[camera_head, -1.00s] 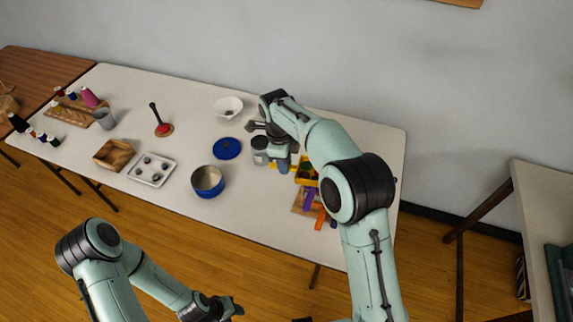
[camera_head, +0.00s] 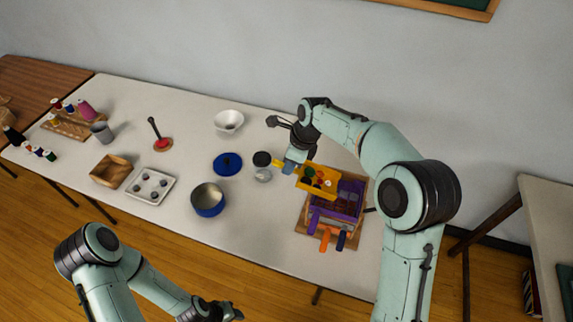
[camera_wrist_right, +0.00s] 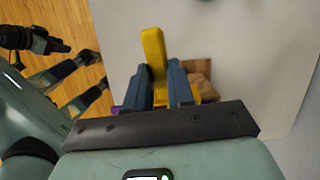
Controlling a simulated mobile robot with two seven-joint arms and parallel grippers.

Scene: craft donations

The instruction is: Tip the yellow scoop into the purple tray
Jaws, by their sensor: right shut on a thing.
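The yellow scoop (camera_head: 328,190) holds several small coloured pieces, among them red, green and dark ones. My right gripper (camera_head: 291,163) is shut on its handle, which shows between the blue fingers in the right wrist view (camera_wrist_right: 153,50). The scoop looks about level and is over the far left part of the purple tray (camera_head: 350,205). I cannot tell the gap between them. The tray rests on a brown wooden board (camera_head: 301,228), partly hidden by the scoop. My left gripper (camera_head: 232,312) is low at the bottom edge, away from the table; its jaws are unclear.
An orange-handled thing (camera_head: 325,240) and a dark blue one (camera_head: 341,240) lie at the tray's near side. A glass jar (camera_head: 263,174), blue lid (camera_head: 227,163), blue pot (camera_head: 208,200) and white bowl (camera_head: 229,121) stand to the left. The table's middle front is clear.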

